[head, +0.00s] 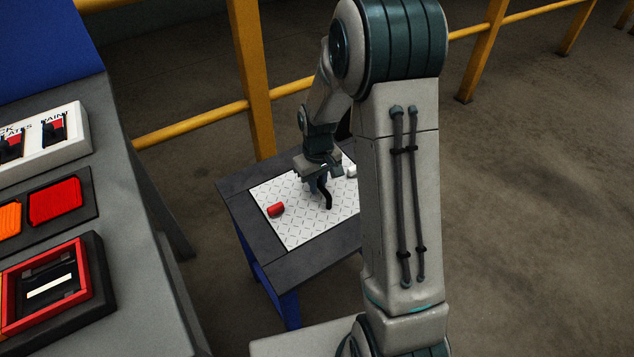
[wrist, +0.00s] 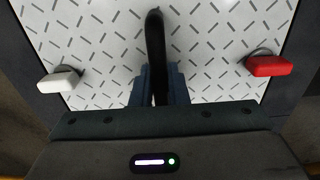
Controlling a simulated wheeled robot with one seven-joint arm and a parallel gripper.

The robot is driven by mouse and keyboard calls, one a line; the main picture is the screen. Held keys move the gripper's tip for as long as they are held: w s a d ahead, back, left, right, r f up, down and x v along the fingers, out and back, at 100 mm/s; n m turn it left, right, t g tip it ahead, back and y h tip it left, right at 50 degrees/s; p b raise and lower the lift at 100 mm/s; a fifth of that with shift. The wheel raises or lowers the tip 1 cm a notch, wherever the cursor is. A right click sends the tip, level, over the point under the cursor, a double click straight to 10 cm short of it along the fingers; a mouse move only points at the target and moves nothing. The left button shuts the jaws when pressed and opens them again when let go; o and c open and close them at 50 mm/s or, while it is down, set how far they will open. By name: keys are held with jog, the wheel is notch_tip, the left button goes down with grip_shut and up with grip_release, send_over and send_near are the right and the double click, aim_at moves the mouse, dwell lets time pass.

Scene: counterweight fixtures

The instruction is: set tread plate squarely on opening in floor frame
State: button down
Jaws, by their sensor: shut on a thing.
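The tread plate (head: 285,228) is a white sheet with a dark dash pattern. It lies on or just over the dark grey floor frame (head: 236,199), whose border shows around it. I cannot tell whether it is fully seated. A black curved handle (head: 327,198) rises from the plate and also shows in the wrist view (wrist: 154,40). My gripper (head: 321,182) is shut on this handle; its blue-grey fingers flank it in the wrist view (wrist: 159,88). A red knob (head: 276,209) and a white knob (head: 351,171) sit on opposite sides of the plate. My arm hides the plate's right part.
The frame stands on blue legs (head: 285,308). A grey console (head: 150,270) with a red button (head: 55,201) and switches stands at the left. A yellow railing (head: 252,80) runs behind. Open concrete floor (head: 540,200) lies to the right.

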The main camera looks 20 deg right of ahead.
jog(key=c, duration=1.3)
grip_release()
jog(key=shift+c, duration=0.2)
notch_tip(320, 180, up, 14)
jog(key=p, duration=0.2)
jog(key=shift+p, duration=0.3)
jog(key=s+r+m+t+p, duration=0.2)
jog(key=s+r+m+p, duration=0.1)
jog(key=s+r+p, duration=1.1)
jog(key=s+r, duration=0.6)
jog(key=r, duration=0.1)
jog(key=shift+s+r+m+t, duration=0.2)
jog(key=shift+r+m+t, duration=0.1)
jog(key=shift+m+t, duration=0.1)
